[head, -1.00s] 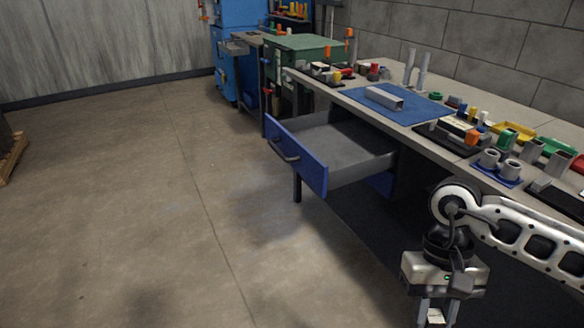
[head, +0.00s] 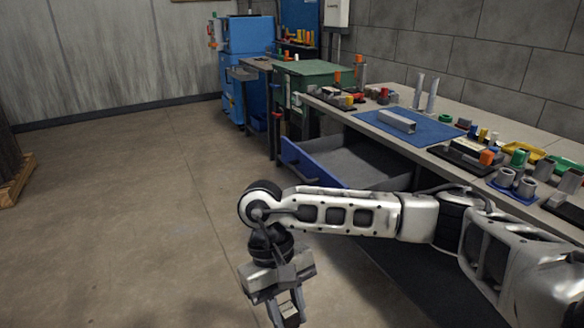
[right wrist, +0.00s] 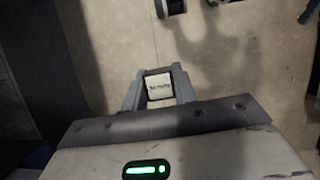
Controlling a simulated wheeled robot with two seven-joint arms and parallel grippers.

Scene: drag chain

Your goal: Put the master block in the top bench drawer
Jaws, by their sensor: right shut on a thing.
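My right gripper (head: 287,312) hangs low over the floor, left of and nearer than the bench drawer. In the right wrist view, its two fingers are shut on a small pale block with dark lettering, the master block (right wrist: 159,87). The top bench drawer (head: 364,166) stands pulled out under the bench top, with a blue front and grey inside. The part of its inside that shows is empty. My right forearm hides its near side and part of its front. My left gripper is not in view.
The bench top (head: 468,112) holds a blue mat (head: 432,131) with a grey metal channel (head: 397,121), black trays, cups and coloured parts. A green cabinet (head: 312,74) and a blue cabinet (head: 247,62) stand beyond.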

